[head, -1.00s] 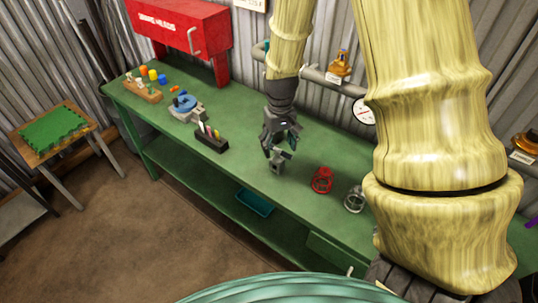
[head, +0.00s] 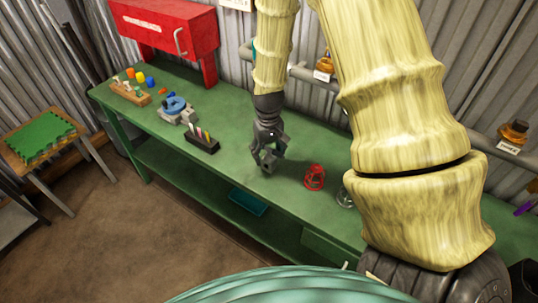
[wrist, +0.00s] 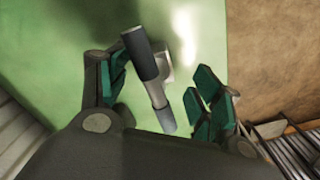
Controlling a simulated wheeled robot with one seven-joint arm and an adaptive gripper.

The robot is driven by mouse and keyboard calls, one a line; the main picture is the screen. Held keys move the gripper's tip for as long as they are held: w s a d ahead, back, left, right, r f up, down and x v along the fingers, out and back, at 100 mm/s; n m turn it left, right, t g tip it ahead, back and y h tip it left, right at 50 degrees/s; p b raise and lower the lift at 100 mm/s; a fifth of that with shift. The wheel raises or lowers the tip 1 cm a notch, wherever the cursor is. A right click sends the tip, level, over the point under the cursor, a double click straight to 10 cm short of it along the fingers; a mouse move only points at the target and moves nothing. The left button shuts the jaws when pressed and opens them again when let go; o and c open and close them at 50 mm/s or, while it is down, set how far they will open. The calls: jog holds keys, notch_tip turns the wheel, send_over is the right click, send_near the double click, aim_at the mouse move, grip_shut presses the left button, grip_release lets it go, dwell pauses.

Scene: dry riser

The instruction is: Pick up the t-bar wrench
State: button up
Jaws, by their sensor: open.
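The t-bar wrench (wrist: 157,92) shows in the wrist view as a grey metal bar with a dark sleeve at its upper end and a pale block at its side. It lies at a slant between my gripper's two fingers (wrist: 163,86). The fingers are apart, with gaps to the wrench on both sides. In the head view my gripper (head: 268,160) points down, low over the green bench (head: 235,172). The wrench is mostly hidden by the fingers there, and I cannot tell its outline.
A red wire cage (head: 314,177) stands just right of my gripper, with a grey one (head: 345,197) beyond it. A dark tool holder (head: 203,143) and a blue vise-like item (head: 176,108) stand to the left. A red cabinet (head: 170,27) and pipes line the back wall.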

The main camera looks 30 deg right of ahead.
aim_at(269, 158)
jog(key=shift+w+d+f+p, duration=0.15)
jog(key=shift+f+p, duration=0.55)
jog(key=shift+f, duration=1.7)
jog(key=c, duration=1.3)
jog(key=shift+r, duration=0.1)
